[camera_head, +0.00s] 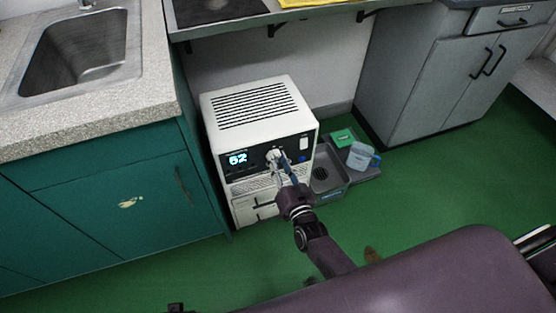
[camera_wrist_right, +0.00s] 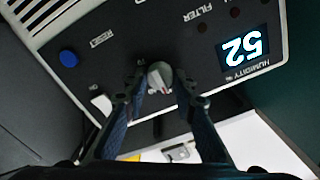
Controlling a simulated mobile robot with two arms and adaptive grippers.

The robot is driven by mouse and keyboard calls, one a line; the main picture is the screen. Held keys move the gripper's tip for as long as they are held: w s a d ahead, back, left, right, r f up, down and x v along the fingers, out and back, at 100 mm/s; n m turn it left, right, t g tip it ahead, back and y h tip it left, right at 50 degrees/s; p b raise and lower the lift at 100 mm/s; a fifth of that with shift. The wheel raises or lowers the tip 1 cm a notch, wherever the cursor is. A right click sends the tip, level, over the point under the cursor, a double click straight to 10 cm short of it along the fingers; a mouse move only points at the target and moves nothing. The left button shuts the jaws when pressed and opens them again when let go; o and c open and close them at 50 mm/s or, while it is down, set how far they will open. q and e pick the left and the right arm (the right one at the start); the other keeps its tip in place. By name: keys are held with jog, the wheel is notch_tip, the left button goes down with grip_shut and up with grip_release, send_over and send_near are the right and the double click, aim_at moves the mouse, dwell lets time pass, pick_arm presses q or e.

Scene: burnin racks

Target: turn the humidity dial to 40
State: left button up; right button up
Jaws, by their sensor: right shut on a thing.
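The humidity dial (camera_head: 272,155) is a small pale round knob on the dark front panel of a white dehumidifier (camera_head: 262,107). In the right wrist view the dial (camera_wrist_right: 160,75) shows a red mark and sits between my right gripper's two fingertips (camera_wrist_right: 161,82). The lit display (camera_head: 238,159) beside it reads 52 upside down in the right wrist view (camera_wrist_right: 242,46). My right gripper (camera_head: 280,164) reaches the panel from the front and is shut on the dial, partly covering it in the head view. My left gripper is not in view.
A blue reset button (camera_wrist_right: 68,58) and a white switch (camera_head: 303,143) are on the same panel. A grey tray (camera_head: 330,188) and a clear jug (camera_head: 360,155) stand right of the dehumidifier. Teal cabinets (camera_head: 120,200) stand close on its left. Green floor is open in front.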

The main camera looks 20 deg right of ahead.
jog(key=o, duration=1.1)
jog(key=shift+o, duration=0.2)
jog(key=s, duration=1.2)
jog(key=shift+d, duration=0.2)
